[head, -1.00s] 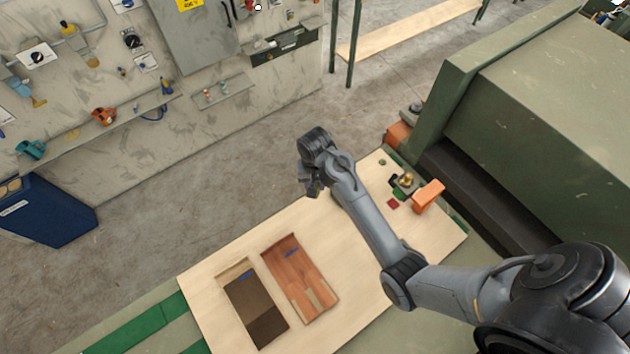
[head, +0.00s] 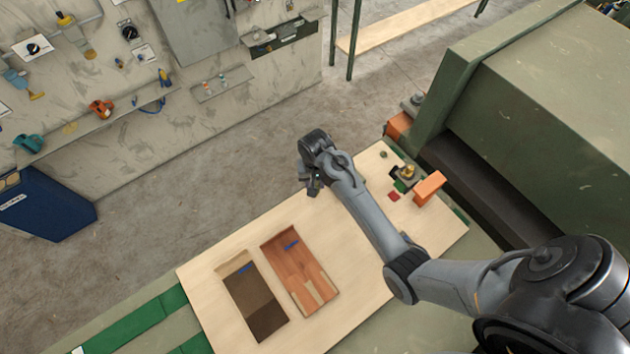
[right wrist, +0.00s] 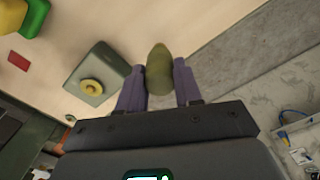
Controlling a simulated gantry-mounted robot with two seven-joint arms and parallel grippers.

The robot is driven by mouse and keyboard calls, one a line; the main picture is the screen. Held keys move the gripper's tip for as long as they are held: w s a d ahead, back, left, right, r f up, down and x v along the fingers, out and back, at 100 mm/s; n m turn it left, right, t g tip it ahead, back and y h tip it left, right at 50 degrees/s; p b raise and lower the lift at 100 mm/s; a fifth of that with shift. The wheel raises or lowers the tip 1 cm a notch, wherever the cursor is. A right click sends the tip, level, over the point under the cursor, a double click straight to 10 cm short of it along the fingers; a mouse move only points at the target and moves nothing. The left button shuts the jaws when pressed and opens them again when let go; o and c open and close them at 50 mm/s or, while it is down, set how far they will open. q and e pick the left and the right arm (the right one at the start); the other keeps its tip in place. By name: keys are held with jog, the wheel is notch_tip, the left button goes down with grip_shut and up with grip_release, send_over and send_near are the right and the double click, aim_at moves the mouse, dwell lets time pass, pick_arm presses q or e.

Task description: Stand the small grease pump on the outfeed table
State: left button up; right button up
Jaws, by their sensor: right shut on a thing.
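My right gripper (head: 313,187) hangs over the far long edge of the pale tabletop (head: 352,238), beyond the two veneer panels. In the right wrist view, its purple fingers (right wrist: 160,88) are shut on an olive-green rounded thing (right wrist: 158,70), which I take for the small grease pump. Its lower end and full shape are hidden by the gripper, and the head view does not show it clearly. The table, which I take for the outfeed table, lies below the gripper. My left gripper is not in view.
A grey-green box with a brass-yellow knob (head: 407,174) stands at the table's right end, beside an orange block (head: 428,188) and a red patch (head: 393,197). A brown panel (head: 252,300) and a reddish panel (head: 300,270) lie at front left. The table's middle looks clear.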

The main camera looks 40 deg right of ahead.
jog(key=shift+f, duration=0.7)
jog(key=o, duration=1.1)
jog(key=shift+r+p, duration=0.35)
jog(key=shift+r, duration=0.15)
notch_tip(320, 180, up, 2)
jog(key=shift+r+p, duration=0.25)
jog(key=shift+p, duration=0.4)
notch_tip(320, 180, up, 7)
jog(key=shift+r, duration=0.15)
